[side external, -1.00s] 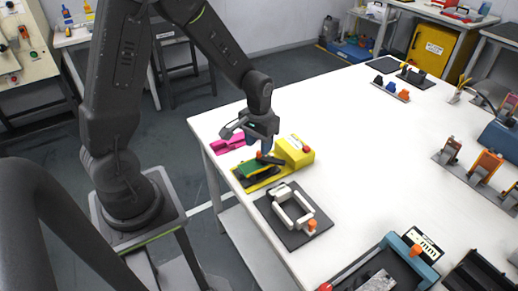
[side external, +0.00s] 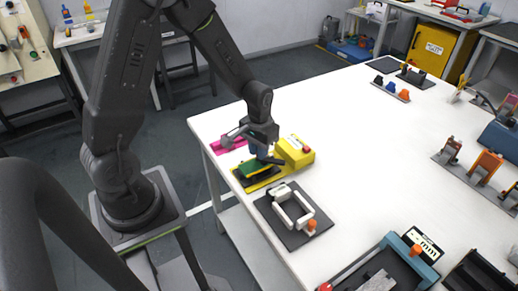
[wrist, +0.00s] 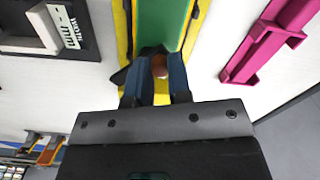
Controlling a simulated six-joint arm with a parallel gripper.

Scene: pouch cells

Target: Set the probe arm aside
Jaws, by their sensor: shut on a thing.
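The yellow fixture (side external: 301,153) sits near the table's left edge with a green plate (side external: 254,167) on its bed. My gripper (side external: 264,155) is low over this bed. A dark bar (side external: 274,160) shows beside the fingers in the side view. Most of the probe arm is hidden by the gripper. The green plate (wrist: 162,22) also runs ahead of the fingers in the wrist view.
A magenta part (side external: 229,143) lies close behind the fixture. A dark plate with a white frame and orange knob (side external: 292,216) lies in front. A blue-ended tray (side external: 410,262) stands at the front right. The white table's middle (side external: 370,150) is clear.

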